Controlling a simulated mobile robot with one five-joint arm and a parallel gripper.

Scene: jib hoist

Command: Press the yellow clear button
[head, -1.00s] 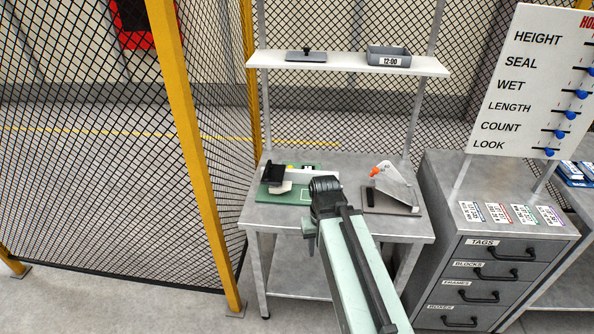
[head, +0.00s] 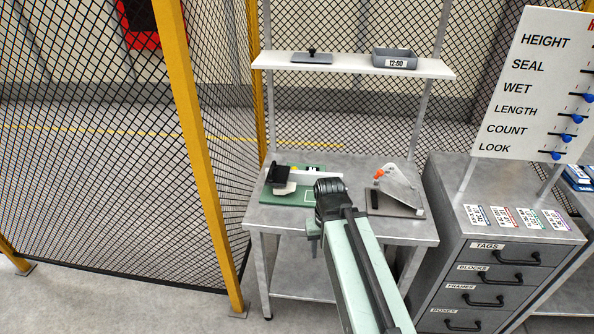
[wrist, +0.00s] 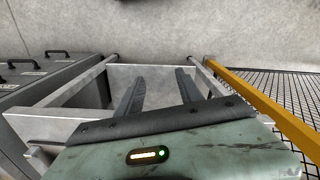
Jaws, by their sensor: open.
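A green board (head: 284,194) lies at the left of the grey workbench, with a black block and a white bar on it. A small yellow patch (head: 296,167) shows at its back edge; it is too small to tell whether it is the clear button. My arm's dark wrist reaches over the bench's front, right of the black block, and hides part of the board. In the wrist view my gripper (wrist: 159,88) has its two dark fingers apart with nothing between them, over the bench frame. The board is not visible there.
A grey angled stand with an orange tip (head: 395,189) is on the bench's right. A shelf (head: 350,65) above holds a lidded plate and a tray. A drawer cabinet (head: 497,265) stands right. A yellow post (head: 193,130) and mesh fence are left.

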